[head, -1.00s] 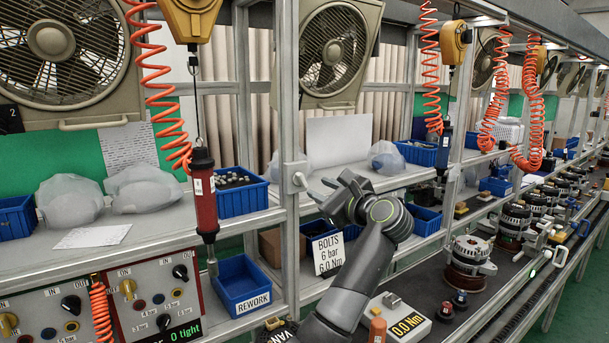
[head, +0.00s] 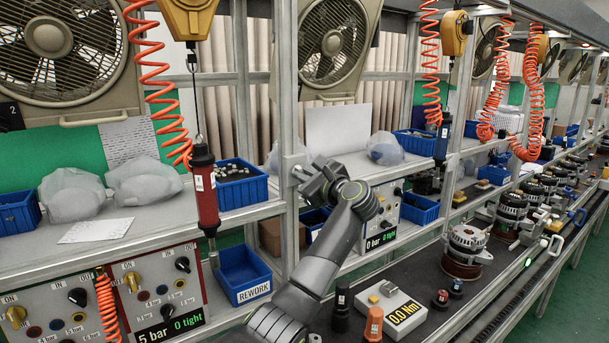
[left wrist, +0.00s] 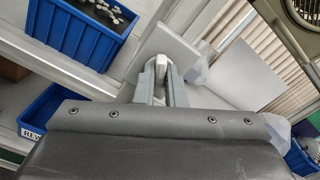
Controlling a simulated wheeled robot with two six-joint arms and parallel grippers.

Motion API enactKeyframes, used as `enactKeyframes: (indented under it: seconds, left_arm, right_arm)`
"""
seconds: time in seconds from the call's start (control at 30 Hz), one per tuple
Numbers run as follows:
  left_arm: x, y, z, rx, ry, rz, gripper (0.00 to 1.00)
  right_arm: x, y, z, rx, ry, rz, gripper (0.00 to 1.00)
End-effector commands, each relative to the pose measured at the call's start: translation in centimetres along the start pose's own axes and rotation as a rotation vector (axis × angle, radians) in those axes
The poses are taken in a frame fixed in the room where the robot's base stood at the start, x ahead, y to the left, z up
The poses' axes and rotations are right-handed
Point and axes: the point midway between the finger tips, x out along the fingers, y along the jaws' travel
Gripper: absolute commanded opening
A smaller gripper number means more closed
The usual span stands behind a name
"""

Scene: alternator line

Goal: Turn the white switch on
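The white switch (left wrist: 160,66) shows in the left wrist view as a small pale lever at the fingertips, with a finger on either side. In the head view the switch sits on the upright metal post, mostly hidden by my left gripper (head: 308,176). My left gripper (left wrist: 160,82) reaches it from the right, at shelf height. Its two grey fingers stand slightly apart in the left wrist view. I cannot tell whether they press on the lever or only surround it. My right gripper is in neither view.
A blue REWORK bin (head: 242,275) stands left of my arm, and a hanging red screwdriver (head: 205,190) is close by. A control panel reading 0 bar, 0 tight (head: 384,220) is behind my forearm. A 0.0 Nm box (head: 392,310) lies on the bench.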

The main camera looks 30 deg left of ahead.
Motion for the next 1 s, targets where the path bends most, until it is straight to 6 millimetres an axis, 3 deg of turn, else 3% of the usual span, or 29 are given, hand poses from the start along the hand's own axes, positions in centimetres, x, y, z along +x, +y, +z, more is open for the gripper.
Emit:
enactKeyframes:
  seconds: [0.53, 1.0]
  left_arm:
    - [0.0, -0.1, 0.1, 0.078, 0.000, 0.001, 0.00]
    - [0.0, -0.2, 0.2, 0.472, 0.002, 0.001, 0.00]
  right_arm:
    - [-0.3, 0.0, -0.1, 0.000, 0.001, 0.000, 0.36]
    - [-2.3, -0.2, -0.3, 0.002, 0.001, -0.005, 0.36]
